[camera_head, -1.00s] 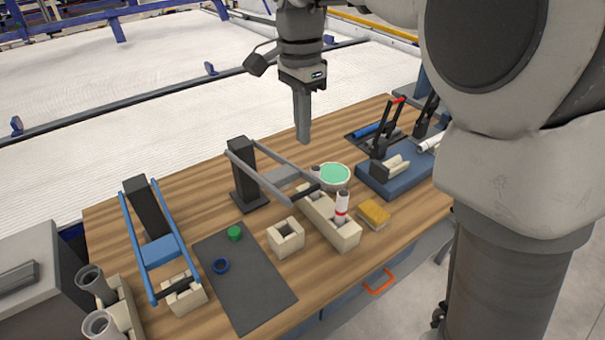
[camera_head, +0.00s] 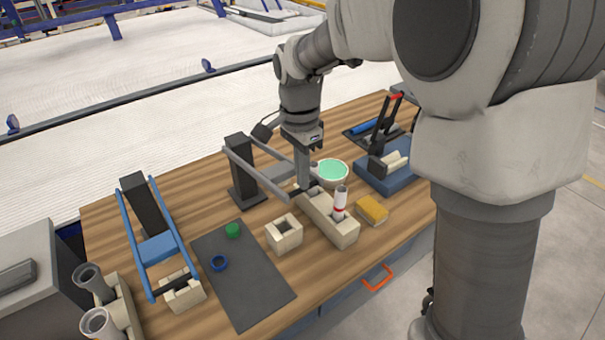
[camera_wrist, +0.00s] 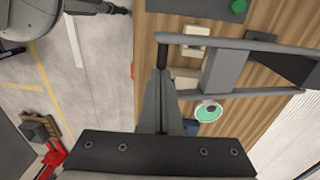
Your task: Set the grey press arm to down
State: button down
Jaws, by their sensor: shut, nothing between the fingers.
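The grey press arm (camera_head: 262,176) has two parallel rails that slope down from its dark post (camera_head: 240,165) towards a long beige block (camera_head: 330,222). Its free end is low, by the far end of that block; I cannot tell whether it touches. In the wrist view, the grey press arm (camera_wrist: 250,43) shows its rails and a dark crossbar (camera_wrist: 164,57). My gripper (camera_head: 303,186) is shut and empty, pointing down at the arm's free end. In the wrist view, my gripper's fingertips (camera_wrist: 161,72) overlap the crossbar; contact is unclear. The fingers partly hide the bar.
A white pipe with a red band (camera_head: 339,203) stands in the beige block. A round green-topped container (camera_head: 332,172) is close behind the gripper. A blue press (camera_head: 158,248) stands left, beside a dark mat (camera_head: 245,280). A yellow sponge (camera_head: 371,210) lies right.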

notch_tip(320, 180, down, 10)
jog(key=s+d+t+y+b, duration=0.1)
jog(key=s+b, duration=0.1)
jog(key=b, duration=0.6)
jog(key=shift+d+r+b, duration=0.2)
jog(key=shift+r+b, duration=0.05)
jog(key=shift+b, duration=0.15)
jog(key=shift+s, duration=0.1)
notch_tip(320, 180, up, 15)
jog(key=s+d+p, duration=0.1)
jog(key=p, duration=0.3)
jog(key=shift+s+d, duration=0.15)
jog(key=shift+s, duration=0.25)
